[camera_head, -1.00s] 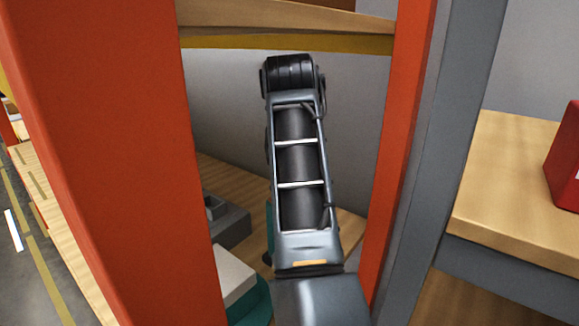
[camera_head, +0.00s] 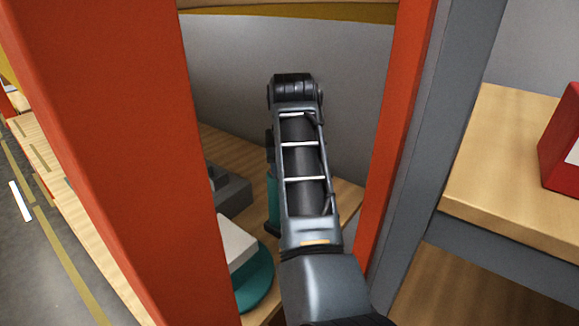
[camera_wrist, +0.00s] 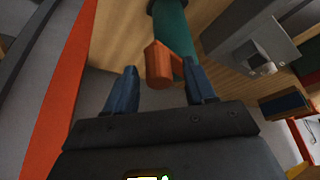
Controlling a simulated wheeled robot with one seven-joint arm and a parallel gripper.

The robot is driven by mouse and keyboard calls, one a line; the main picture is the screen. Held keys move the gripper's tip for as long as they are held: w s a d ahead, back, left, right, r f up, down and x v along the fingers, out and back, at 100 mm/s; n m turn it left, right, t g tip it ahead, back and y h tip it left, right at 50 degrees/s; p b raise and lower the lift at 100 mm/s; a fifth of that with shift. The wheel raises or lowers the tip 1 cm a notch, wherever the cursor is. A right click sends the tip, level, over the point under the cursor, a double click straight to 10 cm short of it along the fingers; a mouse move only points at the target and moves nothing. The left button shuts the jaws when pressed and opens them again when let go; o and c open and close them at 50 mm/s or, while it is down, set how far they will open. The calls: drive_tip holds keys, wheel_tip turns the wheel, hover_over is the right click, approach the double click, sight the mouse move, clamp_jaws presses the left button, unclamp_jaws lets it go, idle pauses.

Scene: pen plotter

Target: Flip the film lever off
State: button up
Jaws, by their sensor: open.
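An orange-brown stub (camera_wrist: 158,65) sticks out beside a teal cylinder (camera_wrist: 172,30) in the wrist view; it may be the film lever, but I cannot tell for sure. My gripper (camera_wrist: 160,72) is open, with one blue finger on each side of the stub. I cannot tell whether either finger touches it. In the head view my arm hides the gripper and the stub. Part of a teal upright body (camera_head: 273,197) shows just left of my arm.
A grey block (camera_head: 232,190) and a teal base with a white top (camera_head: 240,255) stand on the wooden shelf left of my arm. Orange posts (camera_head: 120,150) (camera_head: 402,130) frame the opening on both sides. A red box (camera_head: 562,150) sits on the right shelf.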

drive_tip(key=shift+c, duration=0.3)
clamp_jaws()
idle(0.3)
